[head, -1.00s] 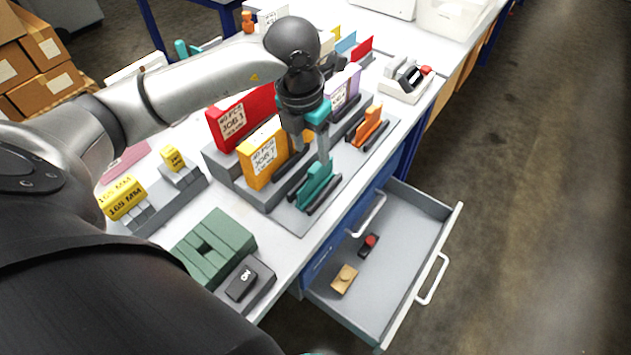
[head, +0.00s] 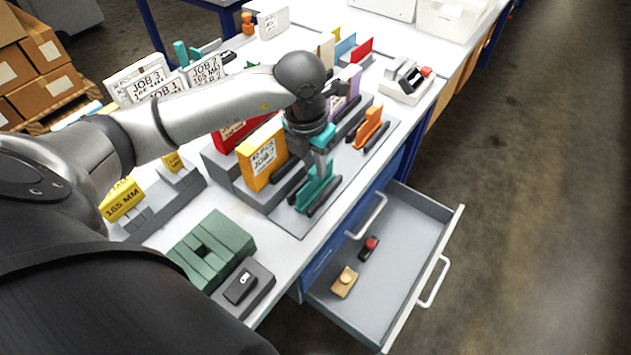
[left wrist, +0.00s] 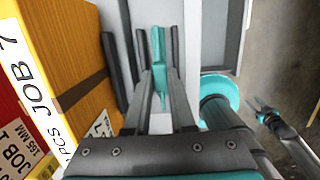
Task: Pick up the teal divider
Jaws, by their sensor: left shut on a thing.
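The teal divider (head: 314,187) stands upright in a dark slotted holder on the grey stepped rack, at the front edge of the table. My left gripper (head: 323,171) is above it with fingers pointing down, shut on its upper part. In the left wrist view the teal divider (left wrist: 159,62) shows between the two fingers of the left gripper (left wrist: 160,80). The divider's lower edge is still at the holder, and I cannot tell if it is clear of the slot. My right gripper does not show in the head view.
A yellow JOB 7 box (head: 262,155) stands close left of the gripper, with a red box (head: 232,135) behind. An orange divider (head: 369,127) stands to the right. The open drawer (head: 404,262) juts out in front, holding two small objects.

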